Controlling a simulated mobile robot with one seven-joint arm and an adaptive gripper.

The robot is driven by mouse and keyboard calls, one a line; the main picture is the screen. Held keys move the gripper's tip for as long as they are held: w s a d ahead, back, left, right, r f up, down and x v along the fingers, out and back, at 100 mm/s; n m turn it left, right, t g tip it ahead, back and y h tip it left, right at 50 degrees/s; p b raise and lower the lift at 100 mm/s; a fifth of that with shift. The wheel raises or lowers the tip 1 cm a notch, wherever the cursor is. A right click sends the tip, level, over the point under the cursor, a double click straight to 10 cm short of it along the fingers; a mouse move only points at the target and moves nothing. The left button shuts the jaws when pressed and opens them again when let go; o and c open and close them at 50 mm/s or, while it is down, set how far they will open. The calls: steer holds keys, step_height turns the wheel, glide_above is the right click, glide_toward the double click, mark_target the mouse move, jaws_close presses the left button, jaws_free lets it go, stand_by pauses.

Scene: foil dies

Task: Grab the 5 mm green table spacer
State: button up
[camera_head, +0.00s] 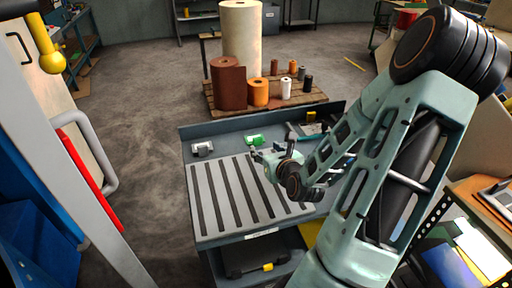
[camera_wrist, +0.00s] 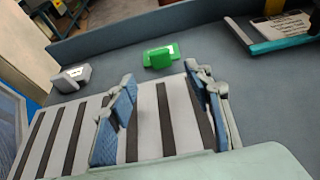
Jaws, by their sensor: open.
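The green table spacer (camera_head: 254,140) lies at the back of the grey bench, behind the slotted plate. In the wrist view the green spacer (camera_wrist: 158,57) sits on the bench top just past the plate's far edge. My gripper (camera_head: 262,157) is above the slotted plate, close to the spacer on its near side. In the wrist view my gripper (camera_wrist: 165,95) has its two blue-padded fingers wide apart, with nothing between them but the plate below. The spacer is ahead of the fingertips and apart from them. Its size marking cannot be read.
A grey block (camera_wrist: 72,78) with a white label lies left of the spacer. The slotted plate (camera_head: 236,205) covers the bench's front left. A raised back edge (camera_head: 225,126) runs behind the spacer. A tray with a label card (camera_wrist: 275,30) stands at the back right.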

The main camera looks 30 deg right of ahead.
mark_target(258, 142)
steer(key=x, duration=0.2)
steer(key=shift+w+f+b, duration=0.25)
steer(key=shift+w+b, duration=0.05)
steer(key=shift+w, duration=0.05)
steer(key=shift+b+x, duration=0.5)
steer(key=shift+x, duration=2.3)
steer(key=shift+s, duration=0.1)
steer(key=shift+c, duration=0.5)
steer(key=c, duration=1.1)
